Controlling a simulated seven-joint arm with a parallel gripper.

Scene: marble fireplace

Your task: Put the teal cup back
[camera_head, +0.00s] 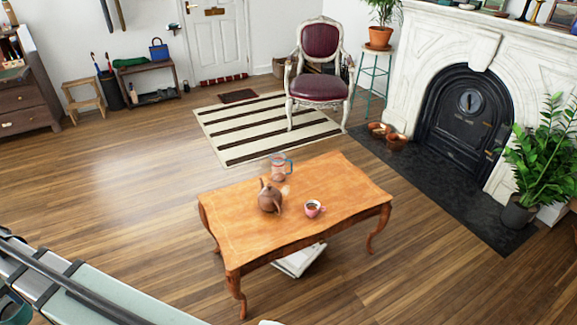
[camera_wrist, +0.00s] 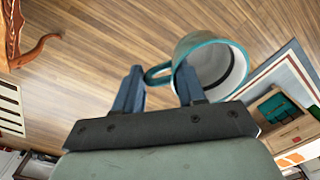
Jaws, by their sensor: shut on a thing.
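The teal cup (camera_wrist: 212,62) shows in the wrist view, teal outside and pale inside with a dark band, its open mouth turned toward the camera. My gripper (camera_wrist: 160,74) is shut on its handle (camera_wrist: 158,72), one finger on either side of it. The cup is held over the wooden floor, and the right finger covers part of its wall. In the head view I cannot make out my gripper or the cup for certain.
A striped rug (camera_head: 262,128), a red chair (camera_head: 319,65) and the fireplace (camera_head: 468,105) lie beyond. Floor left of the table is clear.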

